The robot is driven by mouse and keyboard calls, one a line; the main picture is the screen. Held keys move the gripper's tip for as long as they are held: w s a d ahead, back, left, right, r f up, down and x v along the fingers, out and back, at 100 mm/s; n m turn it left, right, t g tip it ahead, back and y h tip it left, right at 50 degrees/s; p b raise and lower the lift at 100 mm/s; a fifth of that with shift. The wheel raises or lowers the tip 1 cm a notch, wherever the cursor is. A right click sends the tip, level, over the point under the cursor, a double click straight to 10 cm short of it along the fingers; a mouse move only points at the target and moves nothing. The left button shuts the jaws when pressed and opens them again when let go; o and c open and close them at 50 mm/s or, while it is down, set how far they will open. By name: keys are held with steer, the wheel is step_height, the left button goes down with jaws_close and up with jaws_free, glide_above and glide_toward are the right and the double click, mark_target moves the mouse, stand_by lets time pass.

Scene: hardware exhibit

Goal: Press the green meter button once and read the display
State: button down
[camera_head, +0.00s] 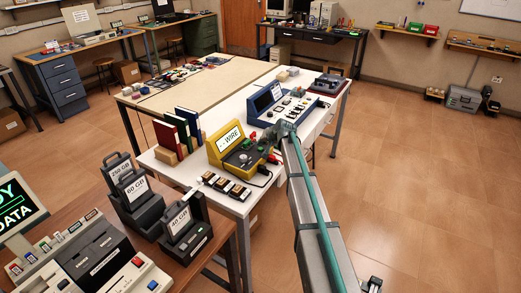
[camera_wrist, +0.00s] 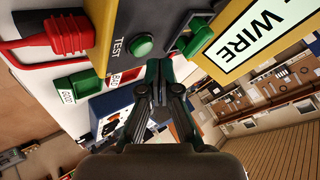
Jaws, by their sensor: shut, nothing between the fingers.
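The yellow meter (camera_head: 216,151) stands on the white table, its display (camera_head: 231,137) showing the word WIRE. In the wrist view the display (camera_wrist: 262,35) also reads WIRE, with part of another mark cut off at the right. A round green button (camera_wrist: 141,46) sits beside the word TEST on the grey panel. My gripper (camera_wrist: 159,75) is shut and empty, its fingertips just below and right of the green button in the picture. I cannot tell whether they touch it. In the head view my gripper (camera_head: 273,134) is over the meter's right side.
Another green part (camera_wrist: 195,37) lies between the button and display. A red plug (camera_wrist: 65,35), a green GOOD key (camera_wrist: 72,88) and a red BAD key (camera_wrist: 122,78) are near. A blue device (camera_head: 272,107) stands behind the meter; books (camera_head: 172,137) stand left.

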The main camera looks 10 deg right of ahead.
mark_target(261, 149)
steer(key=shift+f, duration=0.4)
steer(key=shift+f+b, duration=0.5)
steer(key=shift+b, duration=0.15)
stand_by(0.5)
steer(key=shift+r, duration=0.1)
steer(key=shift+r+p, duration=0.3)
steer(key=shift+r, duration=0.55)
steer(key=shift+r, duration=0.1)
steer(key=shift+r+p, duration=0.9)
steer(key=shift+r, duration=1.5)
